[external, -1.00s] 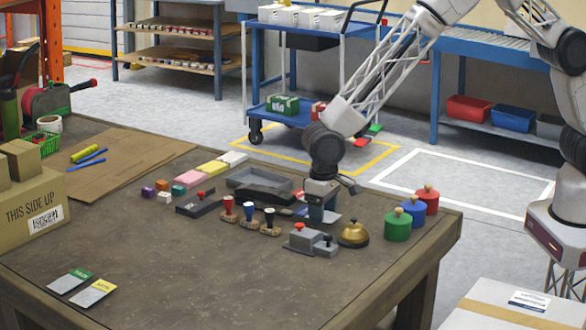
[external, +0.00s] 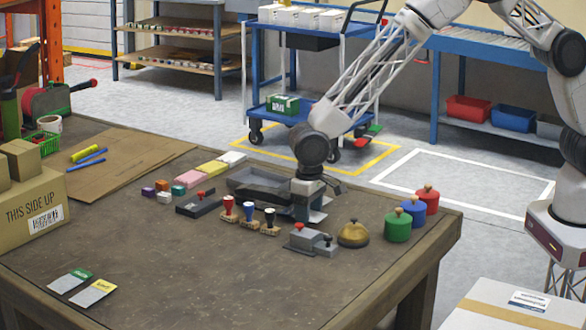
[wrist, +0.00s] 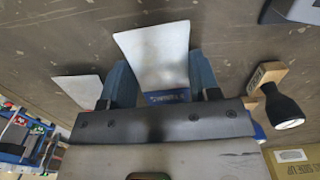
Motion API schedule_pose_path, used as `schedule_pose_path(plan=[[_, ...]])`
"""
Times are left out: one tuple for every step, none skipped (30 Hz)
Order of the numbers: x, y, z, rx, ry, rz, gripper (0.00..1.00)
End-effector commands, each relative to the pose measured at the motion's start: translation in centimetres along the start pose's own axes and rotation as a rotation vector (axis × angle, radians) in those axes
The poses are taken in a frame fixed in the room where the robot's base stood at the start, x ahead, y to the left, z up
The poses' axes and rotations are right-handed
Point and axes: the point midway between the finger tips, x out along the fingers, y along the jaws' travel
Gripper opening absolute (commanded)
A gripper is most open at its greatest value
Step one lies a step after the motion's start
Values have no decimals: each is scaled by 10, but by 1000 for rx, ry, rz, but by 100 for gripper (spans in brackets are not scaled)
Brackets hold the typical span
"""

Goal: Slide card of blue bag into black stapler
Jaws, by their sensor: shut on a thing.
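My gripper (wrist: 163,92) is shut on the blue bag, a pale pouch (wrist: 156,52) with a blue printed card (wrist: 167,98) between the blue fingers. In the external view my gripper (external: 304,213) is low over the back part of the table, right of the hand stamps. It largely hides the bag there. A black stapler-like tool (external: 196,206) with a red knob stands on the table to the left, apart from the gripper. A grey device (external: 312,241) with a red knob stands in front of the gripper.
Red, blue and black hand stamps (external: 249,215) stand left of the gripper, with a dark tray (external: 240,183) behind. A brass bell (external: 354,234) and coloured knobbed cylinders (external: 398,226) stand right. Another pale flat piece (wrist: 82,88) shows in the wrist view.

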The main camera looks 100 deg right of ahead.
Motion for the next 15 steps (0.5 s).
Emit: schedule_pose_path(plan=[[0, 0, -2, 0, 0, 0, 33], [0, 0, -3, 0, 0, 0, 33], [0, 0, -4, 0, 0, 0, 33], [0, 0, -5, 0, 1, 0, 33], [0, 0, -5, 0, 1, 0, 33], [0, 0, -6, 0, 1, 0, 33], [0, 0, -6, 0, 1, 0, 33], [0, 0, -7, 0, 1, 0, 33], [0, 0, -7, 0, 1, 0, 33], [0, 0, -7, 0, 0, 0, 33], [0, 0, -7, 0, 0, 0, 33], [0, 0, -7, 0, 0, 0, 33], [0, 0, -7, 0, 0, 0, 33], [0, 0, -7, 0, 0, 0, 33], [0, 0, -7, 0, 0, 0, 33]])
